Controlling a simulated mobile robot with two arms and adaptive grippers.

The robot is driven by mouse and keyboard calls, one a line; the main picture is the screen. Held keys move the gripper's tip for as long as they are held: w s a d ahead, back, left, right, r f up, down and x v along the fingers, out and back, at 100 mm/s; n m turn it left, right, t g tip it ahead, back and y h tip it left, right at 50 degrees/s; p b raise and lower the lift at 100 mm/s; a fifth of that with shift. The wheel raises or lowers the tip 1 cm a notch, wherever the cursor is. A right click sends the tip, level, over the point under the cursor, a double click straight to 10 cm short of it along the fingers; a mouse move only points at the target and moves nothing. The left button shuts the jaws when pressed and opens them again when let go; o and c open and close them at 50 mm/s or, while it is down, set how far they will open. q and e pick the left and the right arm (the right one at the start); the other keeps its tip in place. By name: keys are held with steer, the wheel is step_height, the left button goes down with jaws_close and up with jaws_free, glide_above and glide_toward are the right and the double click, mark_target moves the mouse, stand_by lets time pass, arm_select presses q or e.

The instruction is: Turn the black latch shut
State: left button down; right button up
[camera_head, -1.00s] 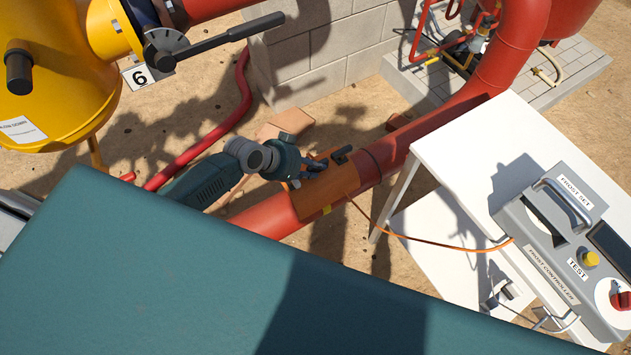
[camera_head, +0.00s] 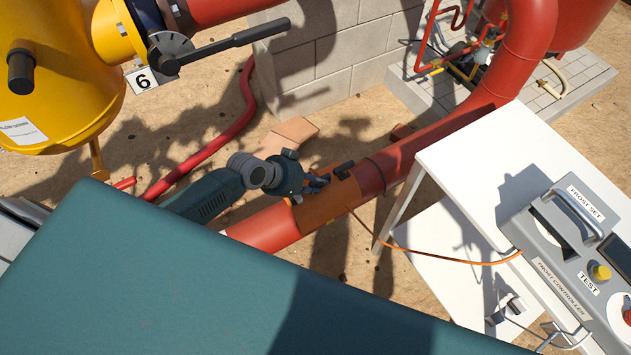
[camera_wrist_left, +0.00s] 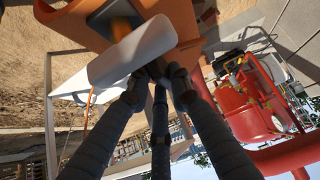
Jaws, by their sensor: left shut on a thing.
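An orange collar (camera_head: 335,208) sits around the red pipe, and the black latch (camera_head: 345,168) is a short dark bar on its top. My left gripper (camera_head: 318,184) is at the collar's upper left side, with its fingers at the latch. In the left wrist view, three dark fingers of my left gripper (camera_wrist_left: 158,72) close together beside a pale, brightly lit bar (camera_wrist_left: 132,52) in front of the orange collar (camera_wrist_left: 186,18). The bar appears to be part of the latch. The fingers hide the exact contact. My right gripper is not in view.
The red pipe (camera_head: 262,229) runs diagonally under the collar. A white table (camera_head: 455,158) with the frost controller (camera_head: 560,255) stands close on the right, and an orange cable (camera_head: 455,256) runs to it. A yellow vessel (camera_head: 60,75) and block wall (camera_head: 330,60) are behind.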

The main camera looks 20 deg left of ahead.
mark_target(316, 210)
arm_select(q)
steer(key=shift+w+f+b, duration=0.15)
steer(key=shift+f+b, duration=0.6)
steer(key=shift+f, duration=0.25)
steer(key=shift+f, duration=0.15)
steer(key=shift+f+b, duration=0.7)
steer(key=shift+f, duration=0.25)
